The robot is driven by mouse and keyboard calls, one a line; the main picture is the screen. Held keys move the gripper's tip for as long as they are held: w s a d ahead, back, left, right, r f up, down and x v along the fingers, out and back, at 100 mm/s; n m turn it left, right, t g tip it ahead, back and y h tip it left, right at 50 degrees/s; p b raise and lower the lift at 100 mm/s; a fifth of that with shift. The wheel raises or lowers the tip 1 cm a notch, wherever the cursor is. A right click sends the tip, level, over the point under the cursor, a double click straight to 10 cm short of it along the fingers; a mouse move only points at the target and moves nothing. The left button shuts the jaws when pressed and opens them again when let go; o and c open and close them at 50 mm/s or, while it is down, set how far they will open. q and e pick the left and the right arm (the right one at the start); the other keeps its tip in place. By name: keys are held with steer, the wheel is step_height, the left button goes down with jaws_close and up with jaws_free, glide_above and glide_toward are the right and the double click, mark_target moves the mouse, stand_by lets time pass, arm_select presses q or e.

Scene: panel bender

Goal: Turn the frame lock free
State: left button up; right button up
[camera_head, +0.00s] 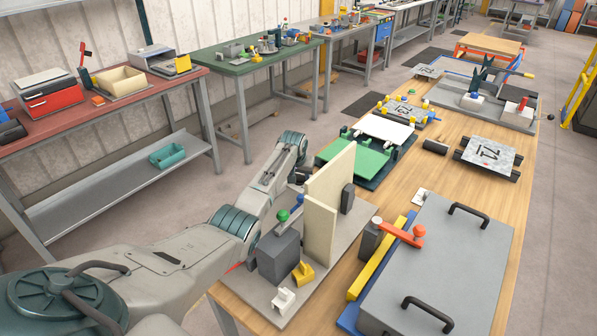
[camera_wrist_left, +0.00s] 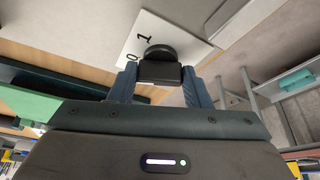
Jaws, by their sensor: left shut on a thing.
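My left gripper (camera_head: 299,176) reaches the left face of an upright cream board (camera_head: 331,178) in the head view, where the board partly hides its tip. In the left wrist view the gripper (camera_wrist_left: 160,74) is shut on a black knob (camera_wrist_left: 159,53), with one finger on each side. The knob stands in front of a white plate (camera_wrist_left: 183,31) marked 1 and 0. The knob's far side and its exact pointing are hard to tell. My right gripper is in neither view.
Beside the board stand a grey block (camera_head: 279,257), a yellow piece (camera_head: 303,272) and small green and blue balls. To the right lie a large grey panel (camera_head: 446,262) with black handles and an orange lever (camera_head: 400,234). A green slab (camera_head: 357,153) lies behind.

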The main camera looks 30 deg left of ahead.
arm_select(q)
steer(key=shift+r+n, duration=0.1)
steer(key=shift+n, duration=0.4)
steer(key=shift+w, duration=0.1)
steer(key=o, duration=1)
steer(key=v, duration=0.5)
steer(key=b+v, duration=0.1)
steer(key=v, duration=0.4)
steer(key=shift+d+r, duration=0.25)
steer(key=shift+r, duration=0.1)
steer(key=shift+f, duration=0.1)
